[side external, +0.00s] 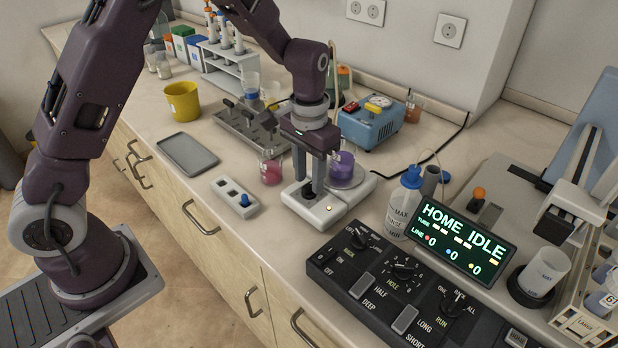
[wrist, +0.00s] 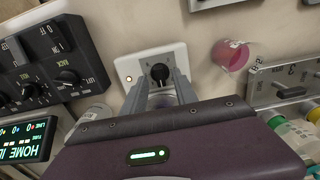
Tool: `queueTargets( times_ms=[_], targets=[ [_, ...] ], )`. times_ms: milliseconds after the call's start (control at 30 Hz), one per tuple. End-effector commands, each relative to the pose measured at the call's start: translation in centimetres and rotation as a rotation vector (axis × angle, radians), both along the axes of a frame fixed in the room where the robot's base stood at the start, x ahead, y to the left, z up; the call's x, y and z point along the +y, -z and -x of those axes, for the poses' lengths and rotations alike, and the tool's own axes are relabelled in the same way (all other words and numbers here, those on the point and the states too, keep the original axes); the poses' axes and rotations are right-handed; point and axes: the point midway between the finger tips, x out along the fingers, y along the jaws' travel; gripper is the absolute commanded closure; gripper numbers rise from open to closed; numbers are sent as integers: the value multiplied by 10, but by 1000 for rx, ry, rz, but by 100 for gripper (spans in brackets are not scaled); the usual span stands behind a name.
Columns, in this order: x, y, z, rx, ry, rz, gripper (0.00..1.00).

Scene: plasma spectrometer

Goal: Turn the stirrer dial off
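The stirrer (side external: 329,214) is a low white unit on the bench with a round plate at its back, and a beaker of purple liquid (side external: 343,163) stands on that plate. Its black dial (wrist: 160,72) is on the front part, beside a small lit dot (wrist: 128,78). My gripper (side external: 309,180) points down over the dial. In the wrist view its two grey fingers (wrist: 161,84) are apart, one to each side of the dial, with nothing held. I cannot tell whether either finger touches the dial. In the side view the fingers partly hide the dial.
A beaker of pink liquid (side external: 271,172) stands close left of the gripper. A white switch box (side external: 236,197) and a grey tray (side external: 187,154) lie farther left. A black control panel (side external: 400,285), a wash bottle (side external: 402,205) and a lit display (side external: 463,238) are at the right.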

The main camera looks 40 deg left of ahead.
Motion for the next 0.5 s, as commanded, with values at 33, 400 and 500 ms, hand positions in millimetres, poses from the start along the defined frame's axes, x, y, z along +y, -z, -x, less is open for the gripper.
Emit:
queueTargets(
  times_ms=[33, 400, 500],
  targets=[
    [0, 5, 1, 3, -1, 0, 65],
    [0, 11, 0, 0, 0, 1, 77],
    [0, 11, 0, 0, 0, 1, 97]
  ],
)
